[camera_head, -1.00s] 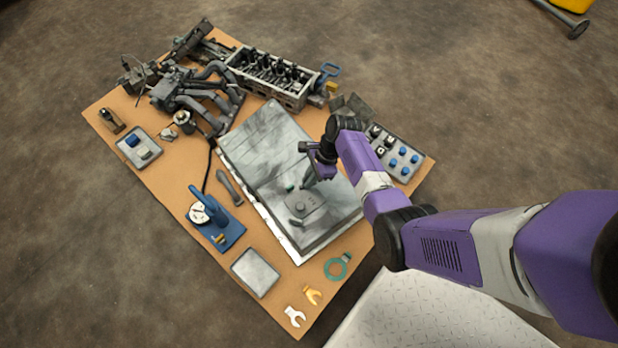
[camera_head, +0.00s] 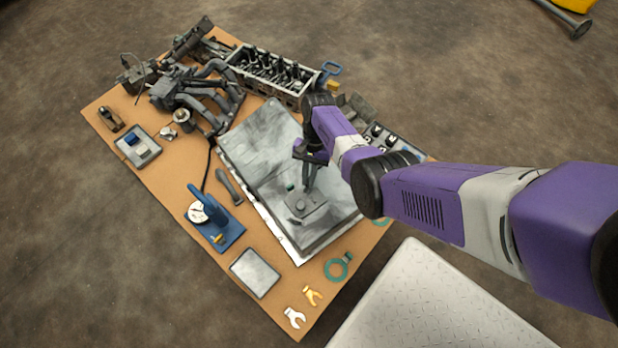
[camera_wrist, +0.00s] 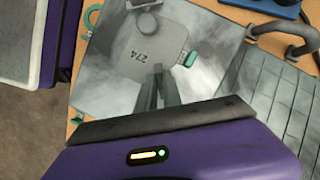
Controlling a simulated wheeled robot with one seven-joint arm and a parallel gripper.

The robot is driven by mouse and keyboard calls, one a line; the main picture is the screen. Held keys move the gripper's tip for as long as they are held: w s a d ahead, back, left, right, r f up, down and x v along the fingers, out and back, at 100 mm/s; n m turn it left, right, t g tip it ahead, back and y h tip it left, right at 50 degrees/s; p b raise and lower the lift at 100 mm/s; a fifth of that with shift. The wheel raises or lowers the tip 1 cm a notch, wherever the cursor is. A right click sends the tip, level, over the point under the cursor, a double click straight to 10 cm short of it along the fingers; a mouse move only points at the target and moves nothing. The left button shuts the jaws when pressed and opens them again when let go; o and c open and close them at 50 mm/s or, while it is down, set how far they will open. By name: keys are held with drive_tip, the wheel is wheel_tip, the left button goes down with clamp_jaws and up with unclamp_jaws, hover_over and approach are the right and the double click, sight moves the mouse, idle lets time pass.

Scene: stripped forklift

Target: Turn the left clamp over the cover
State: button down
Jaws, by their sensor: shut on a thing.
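The cover (camera_head: 314,208) is a small grey plate on a large grey slab (camera_head: 262,150). In the wrist view the cover (camera_wrist: 172,36) bears the number 274 and a round dark knob (camera_wrist: 147,22). A green clamp (camera_wrist: 187,58) sits at its edge, just right of my fingertips; it shows as a green spot in the head view (camera_head: 291,187). My gripper (camera_wrist: 158,76) points down at the same edge, its fingers close together on a small part, which looks like a clamp. The fingers mostly hide that part, and I cannot tell which clamp it is.
An engine block (camera_head: 272,75) and curved pipes (camera_head: 205,100) stand behind the slab. A tray with knobs (camera_head: 385,137) is partly behind my arm.

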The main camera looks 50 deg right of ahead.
drive_tip(key=shift+a+f+n+g+h+b, duration=0.1)
drive_tip(key=shift+n+g+h+b, duration=0.2)
drive_tip(key=shift+n, duration=0.7)
drive_tip(key=shift+f+n+g+h+b, duration=0.15)
drive_tip(key=shift+n+g, duration=0.25)
drive_tip(key=shift+n, duration=0.6)
drive_tip(key=c, duration=1.5)
unclamp_jaws()
drive_tip(key=shift+r, duration=0.1)
drive_tip(key=shift+r, duration=0.1)
drive_tip(key=p+v, duration=0.3)
drive_tip(key=v, duration=0.4)
drive_tip(key=shift+r, duration=0.3)
drive_tip(key=shift+w, duration=0.25)
